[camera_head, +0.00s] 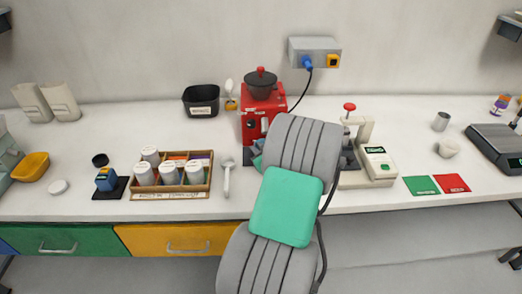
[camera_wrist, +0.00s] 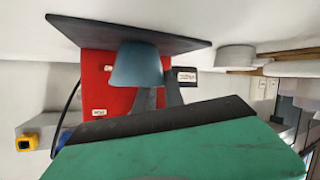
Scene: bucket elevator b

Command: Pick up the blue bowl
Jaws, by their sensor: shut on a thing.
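The blue bowl (camera_wrist: 137,66) is in the wrist view, which is upside down, in front of the red machine's dark base plate. It is upright, with its wide rim towards my gripper. My gripper (camera_wrist: 159,91) is shut on the bowl at its rim. I cannot tell whether the bowl touches the plate or is just above it. In the head view my grey and green arm hides most of my gripper and the bowl.
The red machine (camera_head: 258,112) stands close behind the bowl. A white press (camera_head: 366,165) stands to its right. A black bin (camera_head: 202,97) is at the back.

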